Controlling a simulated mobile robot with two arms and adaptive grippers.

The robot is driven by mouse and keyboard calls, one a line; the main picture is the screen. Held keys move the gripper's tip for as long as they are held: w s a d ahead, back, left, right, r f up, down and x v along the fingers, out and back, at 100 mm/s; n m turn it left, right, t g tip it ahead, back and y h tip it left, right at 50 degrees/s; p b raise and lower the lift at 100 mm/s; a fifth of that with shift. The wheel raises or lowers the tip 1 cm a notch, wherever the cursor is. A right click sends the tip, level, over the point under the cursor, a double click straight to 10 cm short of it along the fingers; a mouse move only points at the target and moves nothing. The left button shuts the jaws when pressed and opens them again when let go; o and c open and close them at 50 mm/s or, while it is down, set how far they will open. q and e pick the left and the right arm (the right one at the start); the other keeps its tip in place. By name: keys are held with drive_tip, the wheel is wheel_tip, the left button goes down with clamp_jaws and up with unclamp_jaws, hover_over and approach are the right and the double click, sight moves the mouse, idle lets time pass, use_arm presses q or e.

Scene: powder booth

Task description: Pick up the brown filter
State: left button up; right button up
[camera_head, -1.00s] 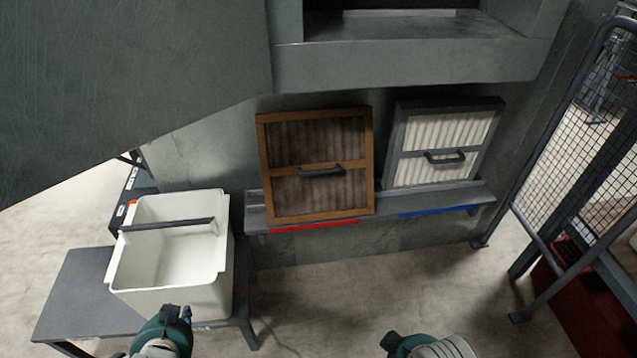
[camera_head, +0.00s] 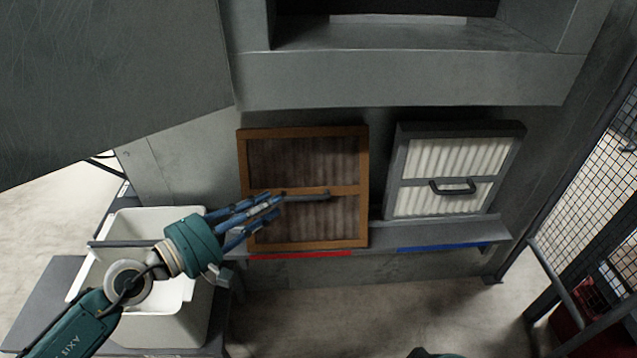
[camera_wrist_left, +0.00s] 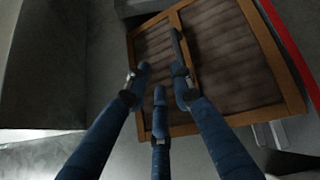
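The brown filter (camera_head: 307,163) has an orange-brown frame, dark pleats and a dark bar handle (camera_head: 308,198) across its middle. It leans against the booth wall on the ledge, above a red strip. My left gripper (camera_head: 270,207) reaches in from the left, in front of the filter, with its blue fingertips close to the handle's left end. In the left wrist view the fingers are apart with nothing between them; the brown filter (camera_wrist_left: 225,60) fills the upper right and the handle (camera_wrist_left: 178,48) lies by the right fingertip. Whether they touch is unclear.
A white-pleated filter (camera_head: 452,158) in a dark frame leans to the right, above a blue strip (camera_head: 440,248). A white bin (camera_head: 180,325) stands on a grey table at lower left, partly behind my left arm. A mesh fence (camera_head: 610,150) bounds the right side.

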sight(300, 197)
use_arm(q)
drive_tip(key=w+d+f+m, duration=0.2)
drive_tip(key=w+d+f, duration=0.1)
drive_tip(key=shift+w+d+g, duration=0.1)
drive_tip(key=shift+g, duration=0.3)
drive_tip(key=x, duration=0.6)
drive_tip(key=shift+f, duration=0.1)
clamp_jaws()
